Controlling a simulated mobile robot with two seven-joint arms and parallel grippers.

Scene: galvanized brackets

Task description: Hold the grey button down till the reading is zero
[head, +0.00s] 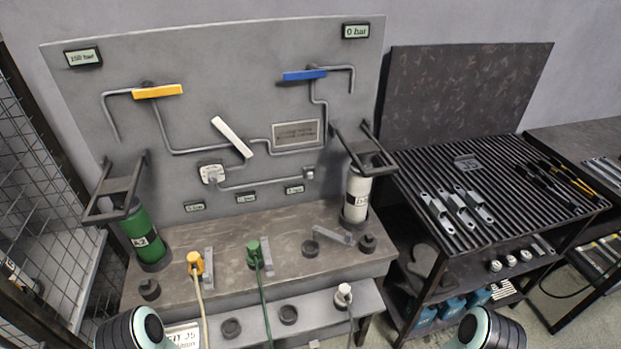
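A grey panel (225,100) stands above a bench. A small grey fitting (308,173) sits at the right end of the lower pipe. A pale square fitting (212,173) sits at its left end. I cannot tell which of them is the grey button. The top left display (83,57) seems to read 150 bar. The top right display (356,31) reads 0 bar. Three small displays lie low on the panel, too small to read surely; one is the middle display (246,198). Only rounded parts of my arms show at the bottom edge; neither gripper is in view.
Yellow (158,91), white (233,137) and blue (304,75) lever handles sit on the pipes. A green cylinder (143,232) stands at left, a white one (356,194) at right. Hoses run down from yellow (195,263) and green connectors. A slatted table (520,185) holds brackets (457,208).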

